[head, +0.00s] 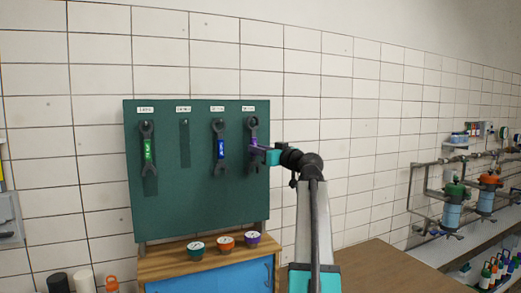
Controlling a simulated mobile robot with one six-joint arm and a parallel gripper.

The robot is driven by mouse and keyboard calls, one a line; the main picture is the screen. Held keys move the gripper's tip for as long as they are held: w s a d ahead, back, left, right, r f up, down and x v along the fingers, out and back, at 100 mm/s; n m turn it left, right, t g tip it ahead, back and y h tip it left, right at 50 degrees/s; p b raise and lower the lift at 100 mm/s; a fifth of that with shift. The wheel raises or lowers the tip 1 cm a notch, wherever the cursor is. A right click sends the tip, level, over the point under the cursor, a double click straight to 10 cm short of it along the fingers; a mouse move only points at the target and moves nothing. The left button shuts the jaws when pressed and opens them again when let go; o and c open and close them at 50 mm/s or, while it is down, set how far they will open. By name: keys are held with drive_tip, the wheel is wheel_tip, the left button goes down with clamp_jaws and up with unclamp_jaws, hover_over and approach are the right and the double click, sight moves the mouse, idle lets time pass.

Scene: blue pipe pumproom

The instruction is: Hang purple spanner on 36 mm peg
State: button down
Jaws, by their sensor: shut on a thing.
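The purple spanner (253,128) is upright against the green tool board (180,212), below the rightmost label. My gripper (260,150) reaches in from the right and is shut on the spanner's handle. The spanner's dark ring end is up at peg height, but I cannot tell whether the peg passes through it. The peg labels (248,108) are too small to read, so I cannot tell which is 36 mm. The gripper hides part of the handle.
A green spanner (148,150) and a blue spanner (220,148) hang to the left. The place below the second label (183,109) holds no spanner. Pipework (440,162) is at right.

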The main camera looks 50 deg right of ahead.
drive_tip(key=shift+w+d+f+b, duration=0.15)
drive_tip(key=shift+w+d+b, duration=0.1)
drive_tip(key=shift+w, duration=0.15)
drive_tip(key=shift+w+d+f+b, duration=0.1)
drive_tip(key=shift+w+f+b, duration=0.05)
drive_tip(key=shift+w+b, duration=0.15)
drive_tip(key=shift+w+d+f+b, duration=0.1)
drive_tip(key=shift+w+f+b, duration=0.15)
drive_tip(key=shift+b, duration=0.65)
drive_tip(key=c, duration=1.5)
unclamp_jaws()
drive_tip(key=shift+c, duration=0.2)
